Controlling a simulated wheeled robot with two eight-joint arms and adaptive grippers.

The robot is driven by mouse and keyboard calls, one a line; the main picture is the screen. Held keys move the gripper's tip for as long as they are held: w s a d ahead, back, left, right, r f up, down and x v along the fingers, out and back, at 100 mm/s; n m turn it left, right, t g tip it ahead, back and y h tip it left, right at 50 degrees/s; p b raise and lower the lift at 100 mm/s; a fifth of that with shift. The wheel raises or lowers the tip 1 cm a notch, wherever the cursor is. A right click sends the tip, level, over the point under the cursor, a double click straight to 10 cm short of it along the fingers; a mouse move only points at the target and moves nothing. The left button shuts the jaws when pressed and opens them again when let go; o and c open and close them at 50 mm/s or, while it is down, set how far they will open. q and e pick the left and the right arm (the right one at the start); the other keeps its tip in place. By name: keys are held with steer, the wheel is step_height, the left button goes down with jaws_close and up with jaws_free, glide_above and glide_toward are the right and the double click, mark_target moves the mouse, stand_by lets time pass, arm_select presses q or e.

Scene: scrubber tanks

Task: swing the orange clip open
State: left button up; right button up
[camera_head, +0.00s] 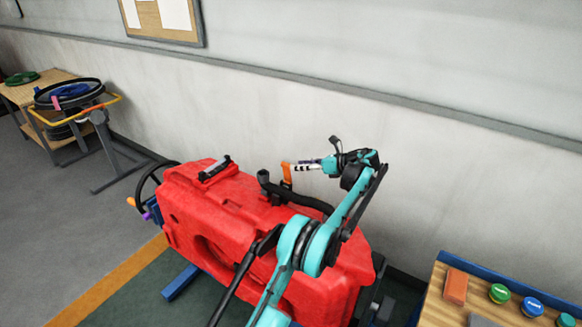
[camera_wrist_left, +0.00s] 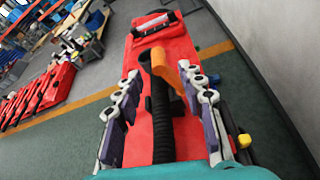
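The orange clip (camera_head: 287,173) stands up at the black hose fitting on top of the red tank (camera_head: 200,195). In the left wrist view the clip (camera_wrist_left: 166,68) lies between the fingertips, nearer the right finger. The ribbed black hose (camera_wrist_left: 162,130) runs from the fitting toward the camera. My left gripper (camera_head: 298,167) points left at the clip from the right. In the left wrist view the fingers of the gripper (camera_wrist_left: 158,76) are spread apart, with nothing gripped. I cannot tell whether the right finger touches the clip. My right gripper is not in view.
A wall (camera_head: 430,170) stands close behind the tank. A black handle (camera_head: 214,169) lies on the tank's far left top. A wooden bench (camera_head: 440,310) with colored round items is at lower right. A cart and small table (camera_head: 50,80) stand at far left.

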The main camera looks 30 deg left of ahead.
arm_select(q)
steer(key=v, duration=0.6)
